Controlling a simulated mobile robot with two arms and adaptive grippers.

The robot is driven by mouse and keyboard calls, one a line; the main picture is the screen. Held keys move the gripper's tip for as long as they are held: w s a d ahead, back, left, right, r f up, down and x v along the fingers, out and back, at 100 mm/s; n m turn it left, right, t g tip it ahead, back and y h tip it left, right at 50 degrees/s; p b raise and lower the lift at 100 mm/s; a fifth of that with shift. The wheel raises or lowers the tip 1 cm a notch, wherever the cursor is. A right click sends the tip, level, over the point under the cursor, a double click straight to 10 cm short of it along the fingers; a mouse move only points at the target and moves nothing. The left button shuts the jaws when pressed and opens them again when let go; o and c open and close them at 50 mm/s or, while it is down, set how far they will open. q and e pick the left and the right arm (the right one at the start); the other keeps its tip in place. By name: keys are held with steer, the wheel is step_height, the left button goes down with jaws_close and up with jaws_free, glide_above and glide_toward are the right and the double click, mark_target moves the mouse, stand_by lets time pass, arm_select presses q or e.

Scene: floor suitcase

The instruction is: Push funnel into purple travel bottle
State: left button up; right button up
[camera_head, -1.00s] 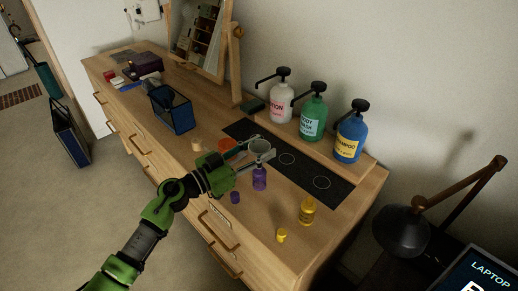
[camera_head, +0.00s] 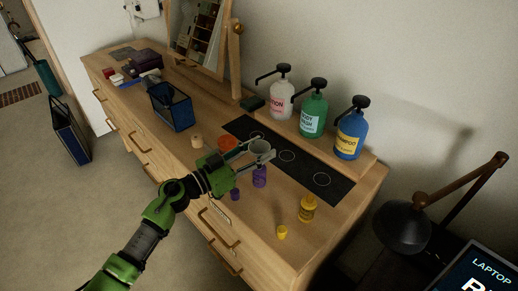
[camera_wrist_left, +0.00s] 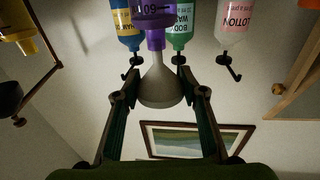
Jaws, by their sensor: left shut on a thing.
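The grey funnel (camera_head: 262,148) is held in my left gripper (camera_head: 255,158), above the purple travel bottle (camera_head: 260,177) on the dresser top. The left wrist view, which is upside down, shows the funnel (camera_wrist_left: 160,88) between the two fingers (camera_wrist_left: 160,100). Its narrow spout meets the purple bottle's neck (camera_wrist_left: 156,40) and its tip is hidden there; how deep it sits I cannot tell. The purple bottle looks upright. A purple cap (camera_head: 235,194) lies to its left. My right gripper is not in view.
A yellow bottle (camera_head: 307,209) and yellow cap (camera_head: 282,232) stand near the front right. An orange-red round item (camera_head: 228,143) is behind my gripper. Lotion (camera_head: 282,95), body wash (camera_head: 312,110) and shampoo (camera_head: 350,130) pumps stand behind. A blue mesh bin (camera_head: 171,108) stands left.

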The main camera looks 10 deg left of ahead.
arm_select(q)
steer(key=shift+f, duration=0.7)
stand_by(0.6)
steer(key=o, duration=0.8)
steer(key=shift+a, duration=0.1)
